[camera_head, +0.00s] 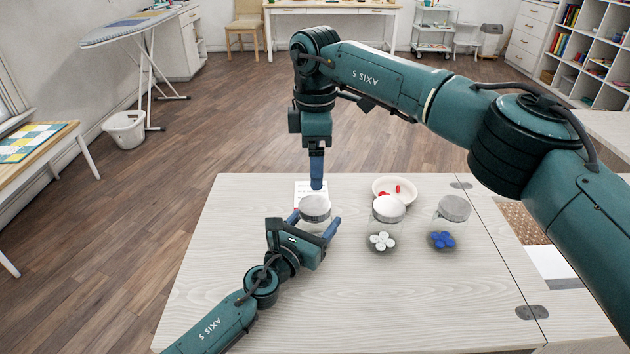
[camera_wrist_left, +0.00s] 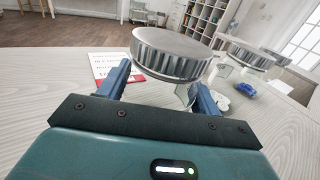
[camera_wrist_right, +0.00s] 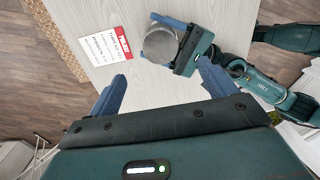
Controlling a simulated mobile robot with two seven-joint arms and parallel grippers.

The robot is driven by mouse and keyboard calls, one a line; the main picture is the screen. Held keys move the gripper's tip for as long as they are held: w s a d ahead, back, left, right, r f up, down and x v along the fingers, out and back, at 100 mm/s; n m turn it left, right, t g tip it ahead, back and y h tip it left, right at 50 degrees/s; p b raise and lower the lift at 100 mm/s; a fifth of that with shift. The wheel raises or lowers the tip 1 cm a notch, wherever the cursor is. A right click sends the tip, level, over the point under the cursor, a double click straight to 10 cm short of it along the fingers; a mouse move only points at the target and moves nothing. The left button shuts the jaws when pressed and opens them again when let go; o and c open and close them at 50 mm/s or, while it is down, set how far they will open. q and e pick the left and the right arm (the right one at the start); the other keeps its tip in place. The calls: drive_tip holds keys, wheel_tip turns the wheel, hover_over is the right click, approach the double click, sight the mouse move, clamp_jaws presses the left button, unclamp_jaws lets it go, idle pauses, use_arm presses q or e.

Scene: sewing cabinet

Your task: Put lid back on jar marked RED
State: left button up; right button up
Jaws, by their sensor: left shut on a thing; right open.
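A clear jar (camera_head: 311,226) stands on the table with a grey ribbed lid (camera_head: 315,203) on top. My left gripper (camera_head: 312,221) is shut around the jar's glass, below the lid. In the left wrist view the lid (camera_wrist_left: 172,52) hides most of the glass. I cannot tell how tightly it sits, and no RED marking or contents show on this jar. My right gripper (camera_head: 316,186) points down, open and empty, just behind and above the lid. In the right wrist view the lid (camera_wrist_right: 160,46) lies ahead of its spread fingers (camera_wrist_right: 162,85).
A jar with white buttons (camera_head: 382,241) and a jar with blue buttons (camera_head: 443,240), both lidded, stand to the right. A white bowl (camera_head: 394,200) with red pieces is behind them. A card with a red band (camera_wrist_right: 97,32) lies behind the held jar.

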drive_tip(key=shift+r, duration=1.4)
use_arm(q)
drive_tip(key=o, duration=2)
drive_tip(key=shift+c, duration=0.2)
drive_tip(key=p+v, duration=0.1)
drive_tip(key=v, duration=1.2)
drive_tip(key=shift+s, duration=0.1)
use_arm(e)
drive_tip(key=shift+r, duration=0.35)
